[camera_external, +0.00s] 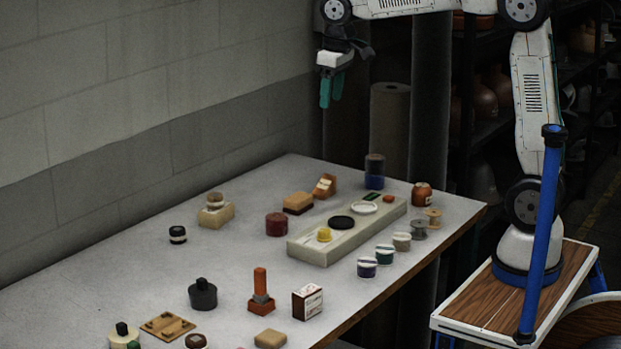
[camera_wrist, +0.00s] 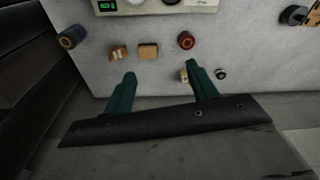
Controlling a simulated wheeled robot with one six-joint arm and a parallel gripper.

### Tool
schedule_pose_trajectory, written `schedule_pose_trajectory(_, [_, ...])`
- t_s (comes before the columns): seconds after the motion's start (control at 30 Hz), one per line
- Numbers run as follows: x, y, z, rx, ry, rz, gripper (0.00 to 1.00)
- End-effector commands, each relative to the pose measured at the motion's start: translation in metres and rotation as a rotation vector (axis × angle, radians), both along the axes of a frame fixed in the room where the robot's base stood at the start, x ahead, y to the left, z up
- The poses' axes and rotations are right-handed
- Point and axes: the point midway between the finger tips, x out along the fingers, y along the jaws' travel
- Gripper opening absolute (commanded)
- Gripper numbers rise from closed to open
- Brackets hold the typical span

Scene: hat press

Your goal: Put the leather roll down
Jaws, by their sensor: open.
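My gripper (camera_external: 331,90) is raised above the far end of the table, near the wall. Its two green fingers stand apart with nothing between them, as the wrist view (camera_wrist: 163,86) shows. No thing is plainly a leather roll. An upright cylinder, brown on top and blue below (camera_external: 375,171), stands on the table's far end, below and right of my gripper; it shows at left in the wrist view (camera_wrist: 72,37). Whether its brown part is rolled leather I cannot tell. A squat dark red cylinder (camera_external: 277,225) stands nearer the middle, also in the wrist view (camera_wrist: 186,40).
The grey table (camera_external: 110,265) holds a long pale block (camera_external: 340,242) with small items, several small jars, a black pot (camera_external: 203,295) and a red-handled tool (camera_external: 260,289). A tall brown roll (camera_external: 390,128) stands behind the table. The left wall side is mostly clear.

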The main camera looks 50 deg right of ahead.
Motion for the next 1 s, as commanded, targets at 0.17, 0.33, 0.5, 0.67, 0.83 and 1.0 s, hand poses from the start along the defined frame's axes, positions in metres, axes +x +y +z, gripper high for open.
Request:
schedule_pose_trajectory(0.17, [-0.102,-0.034,0.005,-0.001,-0.004,-0.064,0.58])
schedule_pose_trajectory(0.33, [-0.195,-0.057,-0.016,-0.001,-0.003,-0.125,0.58])
schedule_pose_trajectory(0.5, [-0.270,-0.070,-0.051,-0.001,-0.001,-0.175,0.58])
schedule_pose_trajectory(0.67, [-0.307,-0.075,-0.076,-0.001,0.001,-0.204,0.58])
schedule_pose_trajectory(0.83, [-0.319,-0.076,-0.084,-0.002,0.004,-0.213,0.58])
schedule_pose_trajectory(1.0, [-0.318,-0.076,-0.084,-0.002,0.004,-0.212,0.58])
